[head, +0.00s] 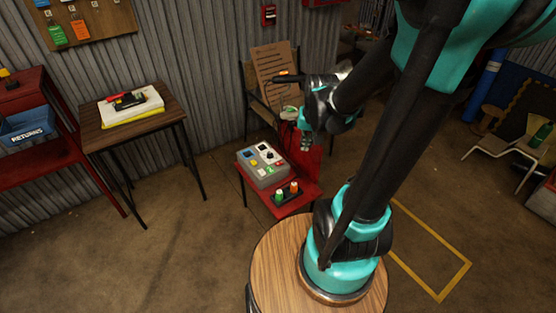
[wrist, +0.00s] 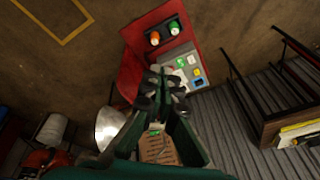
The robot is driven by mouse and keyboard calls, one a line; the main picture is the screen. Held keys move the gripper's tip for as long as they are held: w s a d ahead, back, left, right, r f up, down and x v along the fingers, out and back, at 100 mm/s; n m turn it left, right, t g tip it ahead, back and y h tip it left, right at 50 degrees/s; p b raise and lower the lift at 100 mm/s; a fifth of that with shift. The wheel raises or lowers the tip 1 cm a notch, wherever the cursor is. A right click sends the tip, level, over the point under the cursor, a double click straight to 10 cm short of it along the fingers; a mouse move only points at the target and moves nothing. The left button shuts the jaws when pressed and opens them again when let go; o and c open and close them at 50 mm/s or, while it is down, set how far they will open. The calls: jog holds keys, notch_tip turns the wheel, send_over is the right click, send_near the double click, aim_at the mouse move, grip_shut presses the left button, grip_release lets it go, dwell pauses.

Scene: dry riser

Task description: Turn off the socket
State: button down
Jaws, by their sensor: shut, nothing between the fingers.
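Which one is the socket is too small to tell. The box also shows in the wrist view (wrist: 184,49), partly hidden behind my fingers. My gripper (head: 305,146) is to the right of the box in the head view, apart from it as far as I can tell. In the wrist view my gripper (wrist: 168,78) is shut and empty, its fingertips overlapping the near part of the box.
A chair (head: 272,75) stands behind. A wooden side table (head: 108,133) is at the left. Floor between the tables is clear.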

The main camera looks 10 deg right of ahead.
jog(key=w+f+m+g, duration=0.1)
jog(key=w+m, duration=0.1)
jog(key=w, duration=0.6)
jog(key=m+g+y, duration=0.2)
jog(key=m+g, duration=0.1)
jog(key=m, duration=0.5)
send_over(278, 163)
jog(key=w+d, duration=0.1)
jog(key=d, duration=0.2)
jog(key=w+d+x, duration=0.1)
jog(key=d+x, duration=0.1)
jog(key=x, duration=0.7)
jog(key=d+f+x, duration=0.1)
jog(key=d+x, duration=0.1)
jog(key=x, duration=0.6)
jog(key=shift+w+a, duration=0.25)
jog(key=shift+a, duration=0.1)
jog(key=x, duration=1.4)
jog(key=shift+s+d+f, duration=0.1)
jog(key=shift+s+d, duration=0.1)
jog(key=shift+d, duration=0.05)
